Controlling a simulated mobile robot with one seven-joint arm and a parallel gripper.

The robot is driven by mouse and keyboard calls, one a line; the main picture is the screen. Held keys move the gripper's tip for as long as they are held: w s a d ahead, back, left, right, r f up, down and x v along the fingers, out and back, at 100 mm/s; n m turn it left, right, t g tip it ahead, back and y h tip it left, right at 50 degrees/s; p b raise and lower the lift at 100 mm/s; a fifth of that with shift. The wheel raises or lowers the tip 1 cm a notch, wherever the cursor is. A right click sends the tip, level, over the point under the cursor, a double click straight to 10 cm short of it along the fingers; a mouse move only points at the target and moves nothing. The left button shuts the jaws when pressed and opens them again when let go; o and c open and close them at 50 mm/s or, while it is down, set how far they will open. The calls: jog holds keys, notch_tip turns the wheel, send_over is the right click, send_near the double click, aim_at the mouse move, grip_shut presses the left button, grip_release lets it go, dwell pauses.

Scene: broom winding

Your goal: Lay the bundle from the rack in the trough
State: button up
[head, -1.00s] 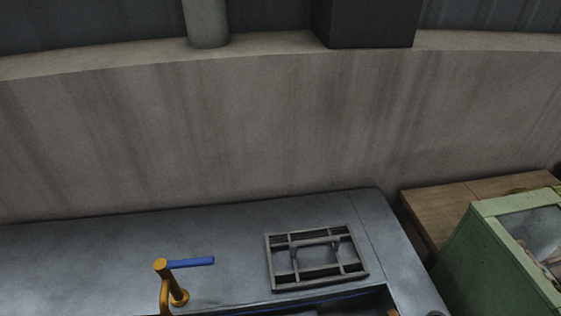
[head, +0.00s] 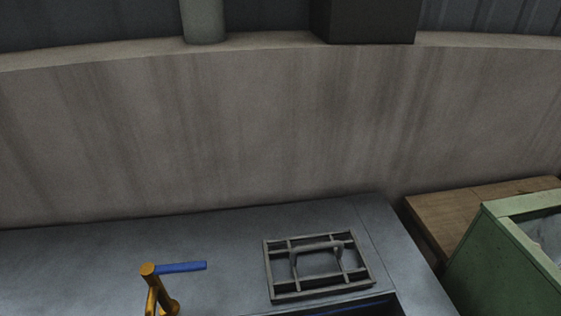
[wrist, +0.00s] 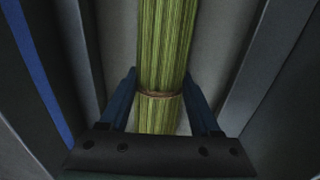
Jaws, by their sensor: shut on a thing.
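In the wrist view, a bundle of green stalks (wrist: 163,55) with a thin brown tie runs lengthwise between the two blue fingers of my gripper (wrist: 165,92). The gripper is shut on the bundle close to the tie. A pale grey surface lies behind the bundle, between dark raised sides, but I cannot tell whether the bundle touches it. My gripper and the bundle do not show in the head view. I cannot identify the rack or the trough for certain.
In the head view, a grey bench (head: 100,260) carries a metal frame with a handle (head: 318,266) beside a dark opening. An orange post with a blue bar (head: 182,267) stands to its left. A green bin (head: 510,270) and a wooden surface (head: 450,212) are at the right.

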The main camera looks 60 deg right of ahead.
jog(key=o, duration=1.5)
jog(key=r, duration=0.4)
jog(key=s+a+r+p, duration=0.1)
jog(key=r, duration=0.3)
jog(key=a+r, duration=0.1)
jog(key=r, duration=0.3)
jog(key=shift+s+r+p, duration=0.3)
jog(key=shift+r+p, duration=0.1)
